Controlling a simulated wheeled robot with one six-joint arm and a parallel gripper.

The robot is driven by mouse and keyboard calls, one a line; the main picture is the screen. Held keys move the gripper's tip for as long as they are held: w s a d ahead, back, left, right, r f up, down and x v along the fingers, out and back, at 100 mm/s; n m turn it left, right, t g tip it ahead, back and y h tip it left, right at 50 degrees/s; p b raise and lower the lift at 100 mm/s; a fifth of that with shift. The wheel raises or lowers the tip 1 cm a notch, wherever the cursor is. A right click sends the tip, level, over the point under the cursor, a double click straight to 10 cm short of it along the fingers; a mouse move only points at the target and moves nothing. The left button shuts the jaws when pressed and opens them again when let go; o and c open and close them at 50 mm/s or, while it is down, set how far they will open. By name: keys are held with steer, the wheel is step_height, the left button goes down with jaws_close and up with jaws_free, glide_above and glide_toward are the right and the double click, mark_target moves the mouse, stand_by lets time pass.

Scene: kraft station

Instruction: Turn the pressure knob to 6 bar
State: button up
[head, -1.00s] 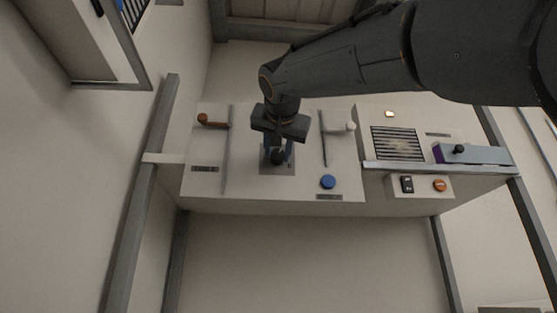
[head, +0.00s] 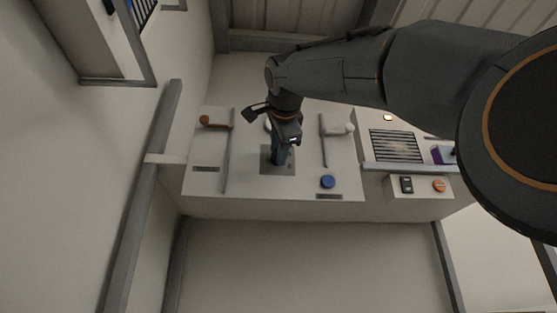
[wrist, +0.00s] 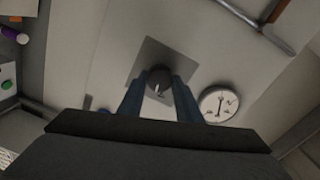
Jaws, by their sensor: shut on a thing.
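The pressure knob is a dark round knob (wrist: 159,82) with a small light mark, on a grey square plate (wrist: 150,57) in the wrist view. My gripper (wrist: 158,95) is shut on the knob, with one blue-grey finger on each side. In the head view my gripper (head: 279,158) reaches down to the grey plate (head: 266,169) and hides the knob. A round white gauge (wrist: 219,104) with a dark needle sits right of the plate in the wrist view. Its numbers are too small to read. In the head view it is mostly hidden behind my gripper.
A red-ended lever (head: 205,120) stands left of the plate and a white-ended lever (head: 349,128) right of it. A blue button (head: 328,182) is at the front. A vent grille (head: 396,146), a black switch (head: 406,185) and an orange button (head: 439,186) are farther right.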

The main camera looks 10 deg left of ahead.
steer(key=shift+d+m+b, duration=0.1)
steer(key=shift+m+b, duration=0.6)
steer(key=shift+m, duration=2.8)
steer(key=o, duration=1)
steer(key=shift+o, duration=0.2)
steer(key=b+v, duration=0.2)
steer(key=v, duration=0.5)
steer(key=shift+s+d, duration=0.2)
steer(key=shift+s, duration=0.15)
